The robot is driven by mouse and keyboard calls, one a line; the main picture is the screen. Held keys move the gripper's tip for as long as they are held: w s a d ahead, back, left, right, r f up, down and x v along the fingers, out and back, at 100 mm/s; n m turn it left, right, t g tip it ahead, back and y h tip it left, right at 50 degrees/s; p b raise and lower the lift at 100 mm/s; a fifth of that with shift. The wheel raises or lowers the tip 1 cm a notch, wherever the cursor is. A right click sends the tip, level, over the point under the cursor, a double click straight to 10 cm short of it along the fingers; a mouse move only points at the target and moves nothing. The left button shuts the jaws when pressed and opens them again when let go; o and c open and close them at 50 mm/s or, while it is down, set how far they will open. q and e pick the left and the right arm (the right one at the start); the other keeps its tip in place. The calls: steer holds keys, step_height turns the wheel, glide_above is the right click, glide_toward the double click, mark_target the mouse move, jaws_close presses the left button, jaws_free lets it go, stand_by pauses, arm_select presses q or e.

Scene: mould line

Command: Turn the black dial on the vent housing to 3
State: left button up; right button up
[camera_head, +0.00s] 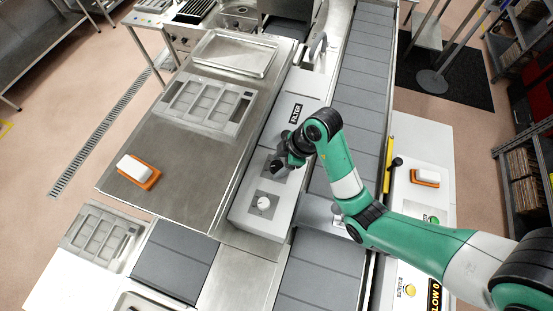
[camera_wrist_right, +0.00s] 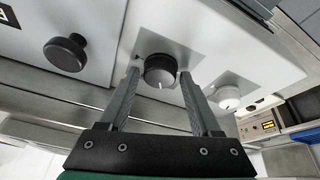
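The pointer line points toward the lower side of that view; no numbers are legible. My right gripper (camera_wrist_right: 159,74) is open, with one finger on each side of the dial and a small gap visible at both sides. In the head view my right gripper (camera_head: 281,163) is over the light grey vent housing (camera_head: 285,205) and largely hides the dial. My left gripper is not in view.
A white dial (camera_wrist_right: 228,97) sits beside the black one, and it also shows in the head view (camera_head: 264,203). Another black knob (camera_wrist_right: 66,52) stands on the other side. A conveyor (camera_head: 362,70) runs right of the housing; a steel table (camera_head: 190,165) stands left.

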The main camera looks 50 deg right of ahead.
jaws_close()
steer(key=shift+a+m+h, duration=0.1)
steer(key=shift+m+h, duration=0.2)
steer(key=shift+m, duration=0.4)
steer(key=shift+o, duration=1.8)
jaws_free()
